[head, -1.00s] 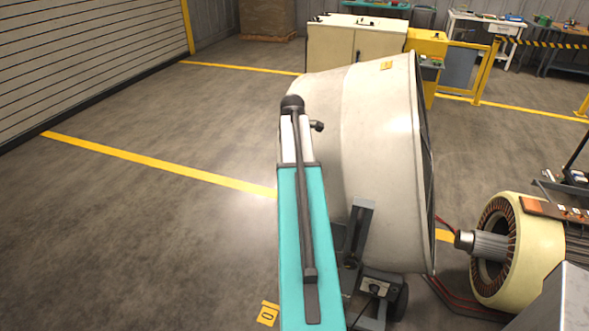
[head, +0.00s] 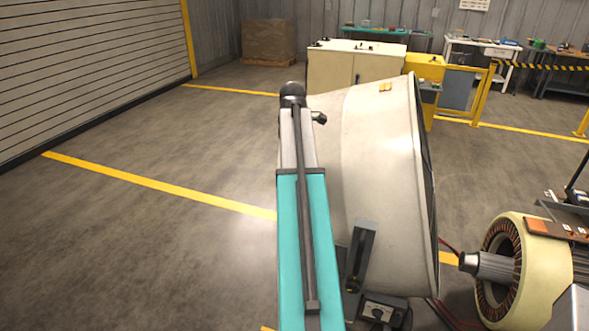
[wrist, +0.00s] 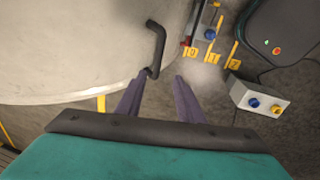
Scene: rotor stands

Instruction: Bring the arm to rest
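My gripper (wrist: 160,76) shows in the wrist view as two purple fingers with a clear gap between them. It is open and nothing is held. A dark bent handle (wrist: 157,45) stands just beyond the left fingertip, in front of a large pale curved surface (wrist: 70,50); I cannot tell whether finger and handle touch. In the head view my teal arm reaches up the middle, in front of a big cream drum-shaped housing (head: 385,150). The gripper fingers cannot be made out there.
A stator with copper windings and a shaft (head: 530,262) stands at the right. A cream cabinet (head: 335,70) and yellow rails (head: 483,95) are behind. Open floor (head: 120,250) lies left. The wrist view shows a control box (wrist: 258,102) and yellow number tags (wrist: 212,56).

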